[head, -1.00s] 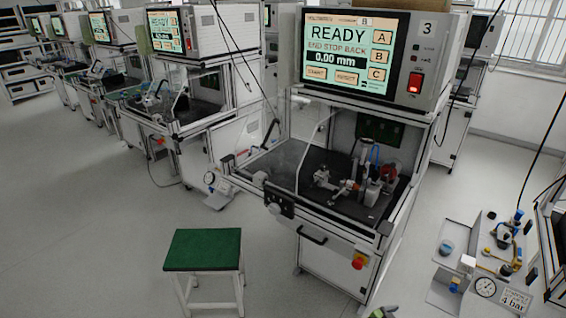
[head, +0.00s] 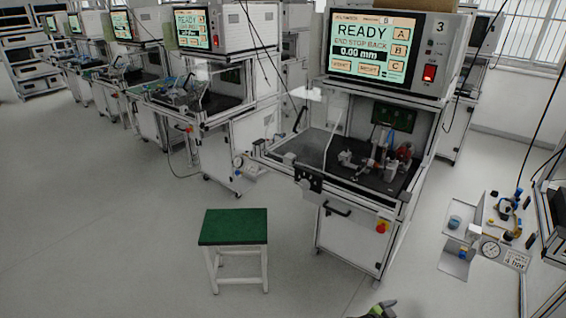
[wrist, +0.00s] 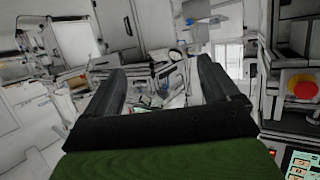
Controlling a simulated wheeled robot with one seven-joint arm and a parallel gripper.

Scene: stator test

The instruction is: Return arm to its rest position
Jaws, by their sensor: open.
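My gripper (wrist: 163,70) shows in the wrist view with its two dark fingers spread apart. Nothing is held between them. The green part behind the fingers is mine. In the wrist view the fingers stand in front of a tilted, blurred background of benches and equipment, and I see no contact. In the head view only a small green and dark piece at the bottom edge looks like my arm. The rest of the arm is out of that picture.
Test station 3 (head: 330,225) stands right of centre, its screen (head: 373,45) reading READY. A green-topped stool (head: 233,227) stands in front. A gauge panel (head: 490,250) is at lower right. A red button (wrist: 303,88) shows in the wrist view. Floor at left is clear.

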